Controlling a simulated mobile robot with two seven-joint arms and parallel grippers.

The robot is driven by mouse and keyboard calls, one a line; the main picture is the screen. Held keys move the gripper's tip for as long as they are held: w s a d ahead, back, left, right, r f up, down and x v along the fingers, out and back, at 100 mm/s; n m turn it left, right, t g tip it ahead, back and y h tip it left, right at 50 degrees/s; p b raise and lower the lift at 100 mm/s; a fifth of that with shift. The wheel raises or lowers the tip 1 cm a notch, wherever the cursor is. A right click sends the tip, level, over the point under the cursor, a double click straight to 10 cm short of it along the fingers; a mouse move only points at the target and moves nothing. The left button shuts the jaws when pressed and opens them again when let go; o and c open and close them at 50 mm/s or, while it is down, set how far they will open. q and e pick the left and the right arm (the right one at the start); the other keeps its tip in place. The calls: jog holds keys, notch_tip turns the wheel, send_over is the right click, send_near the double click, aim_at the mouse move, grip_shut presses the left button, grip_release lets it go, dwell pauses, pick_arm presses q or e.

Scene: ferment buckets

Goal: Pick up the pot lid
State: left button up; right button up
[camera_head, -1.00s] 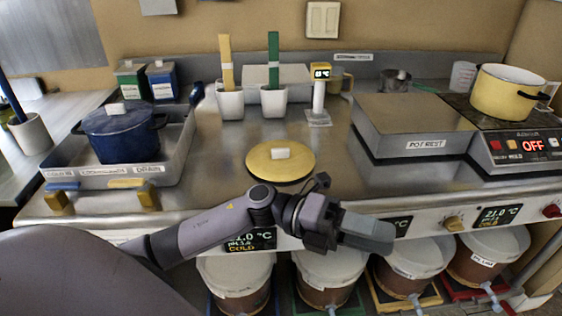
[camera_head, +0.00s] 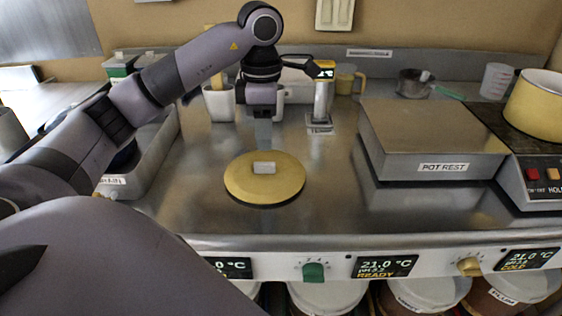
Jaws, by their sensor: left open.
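The pot lid, a round yellow disc (camera_head: 240,185) with a pale block-shaped knob (camera_head: 264,168), lies flat on the steel counter. My left gripper (camera_head: 263,144) points straight down, its fingertips just above the knob in the picture and apart from it. It is open and empty; its fingers overlap in this view, so the gap between them does not show. The yellow pot (camera_head: 538,108) stands on the hob at the right edge, partly cut off. My right gripper is not in view.
A raised steel block labelled POT REST (camera_head: 430,135) stands to the right of the lid. White cups (camera_head: 219,104) and a sensor stand (camera_head: 320,105) are behind it. My left arm hides much of the tray (camera_head: 150,150) at left. The counter around the lid is clear.

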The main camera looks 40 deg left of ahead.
aim_at(264, 163)
pick_arm(q)
jog(key=shift+w+a+f, duration=0.1)
jog(key=shift+w+f, duration=0.05)
jog(key=shift+f, duration=0.05)
jog(key=shift+s+f, duration=0.25)
jog(key=shift+f, duration=0.65)
jog(key=shift+a+f, duration=0.1)
jog(key=shift+f, duration=2.3)
grip_shut()
